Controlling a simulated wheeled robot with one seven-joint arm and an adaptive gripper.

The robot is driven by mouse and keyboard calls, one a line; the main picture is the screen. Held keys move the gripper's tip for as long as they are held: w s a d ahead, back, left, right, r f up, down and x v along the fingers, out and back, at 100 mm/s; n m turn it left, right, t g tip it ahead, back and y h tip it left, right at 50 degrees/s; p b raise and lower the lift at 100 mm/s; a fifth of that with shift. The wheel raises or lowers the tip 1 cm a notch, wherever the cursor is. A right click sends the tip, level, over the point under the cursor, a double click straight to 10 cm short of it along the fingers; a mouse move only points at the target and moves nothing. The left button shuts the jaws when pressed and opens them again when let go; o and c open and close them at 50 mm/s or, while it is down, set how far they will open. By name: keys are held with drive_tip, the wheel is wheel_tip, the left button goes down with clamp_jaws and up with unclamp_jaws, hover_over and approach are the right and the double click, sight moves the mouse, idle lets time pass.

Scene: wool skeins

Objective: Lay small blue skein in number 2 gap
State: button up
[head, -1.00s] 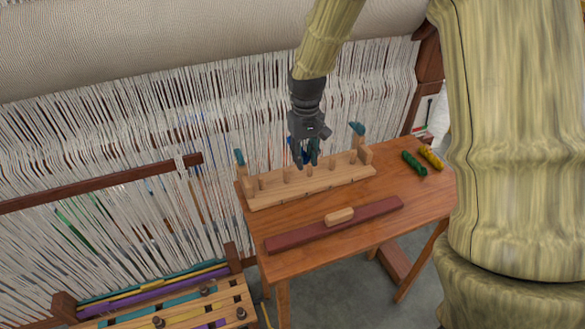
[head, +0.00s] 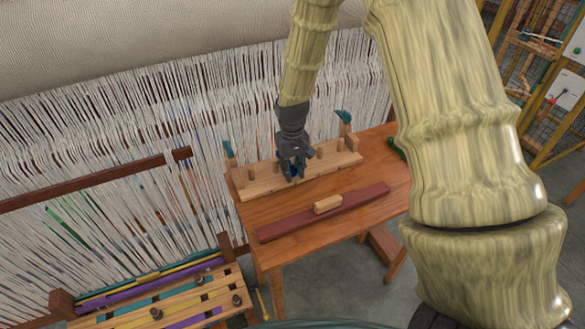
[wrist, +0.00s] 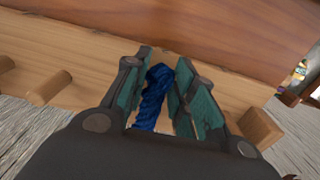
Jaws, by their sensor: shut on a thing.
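The small blue skein (wrist: 153,98) is between the teal-padded fingers of my gripper (wrist: 164,62) in the wrist view. My gripper (head: 292,174) is shut on it, low at the pegged wooden rack (head: 252,188) on the table. The fingers hide the rack's middle pegs in the head view. Pegs show on both sides of the gripper in the wrist view. I cannot read any gap numbers, nor tell whether the skein touches the rack.
A dark red bar (head: 360,198) with a small wooden block (head: 327,204) lies in front of the rack on the table (head: 250,218). A green skein (head: 397,147) is partly hidden by my arm. Loom threads (head: 120,130) stand close behind.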

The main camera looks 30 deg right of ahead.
drive_tip(key=shift+f, duration=0.15)
drive_tip(key=shift+f, duration=0.15)
drive_tip(key=o, duration=0.9)
drive_tip(key=shift+r+b, duration=1.5)
drive_tip(key=shift+r, duration=4.7)
